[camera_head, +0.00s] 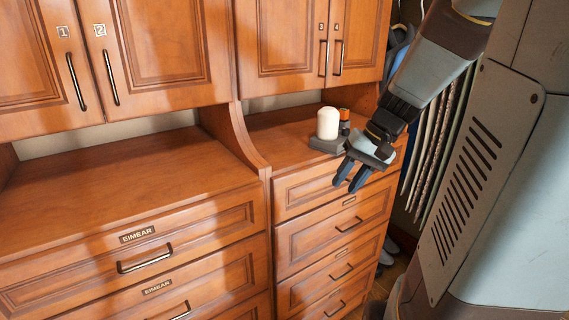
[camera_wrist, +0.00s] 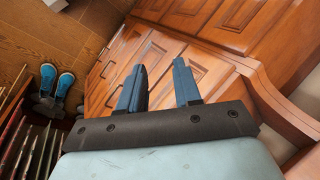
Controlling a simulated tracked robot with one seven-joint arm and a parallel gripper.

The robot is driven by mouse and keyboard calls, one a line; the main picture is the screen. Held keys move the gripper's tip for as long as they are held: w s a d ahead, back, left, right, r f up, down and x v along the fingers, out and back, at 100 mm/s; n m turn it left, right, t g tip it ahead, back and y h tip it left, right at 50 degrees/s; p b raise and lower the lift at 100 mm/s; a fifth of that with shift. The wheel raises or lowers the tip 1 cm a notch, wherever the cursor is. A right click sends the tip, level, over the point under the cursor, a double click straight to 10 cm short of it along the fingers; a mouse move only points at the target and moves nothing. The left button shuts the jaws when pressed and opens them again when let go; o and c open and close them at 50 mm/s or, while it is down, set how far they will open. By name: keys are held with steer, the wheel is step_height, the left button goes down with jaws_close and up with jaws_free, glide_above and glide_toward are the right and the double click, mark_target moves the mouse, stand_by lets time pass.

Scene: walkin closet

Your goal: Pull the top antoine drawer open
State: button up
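The right-hand drawer stack has small labels too small to read, so I cannot confirm which is antoine's. Its top drawer (camera_head: 298,193) looks shut in the head view, and its handle is hidden behind my gripper. My gripper (camera_head: 347,184) is in front of that drawer's right part, pointing down toward it. In the wrist view, the two blue fingers of my gripper (camera_wrist: 159,68) stand apart with nothing held between them. I cannot tell whether they touch the drawer. A lower drawer (camera_head: 335,228) with a dark bar handle (camera_head: 349,224) looks shut below it.
Left drawers labelled EIMEAR (camera_head: 137,234) have bar handles (camera_head: 145,258). A white cylinder (camera_head: 327,123) stands on a dark base on the right counter, near my arm. Hanging clothes (camera_head: 432,140) are at the right. Blue shoes (camera_wrist: 56,82) lie beside open wooden floor (camera_wrist: 60,30).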

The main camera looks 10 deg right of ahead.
steer(key=w+d+f+m+t+y, duration=0.2)
steer(key=w+d+f+t, duration=0.1)
steer(key=d, duration=0.5)
steer(key=w+d+f+m+t+y, duration=0.2)
steer(key=d+f+m+t, duration=0.15)
steer(key=d, duration=0.45)
steer(key=w+d+f+m+t+y, duration=0.2)
steer(key=w+d+f+t, duration=0.15)
steer(key=d, duration=0.45)
steer(key=x, duration=1.2)
steer(key=shift+r, duration=0.2)
steer(key=shift+s, duration=0.1)
steer(key=shift+c, duration=0.2)
jaws_close()
steer(key=shift+s+f, duration=0.1)
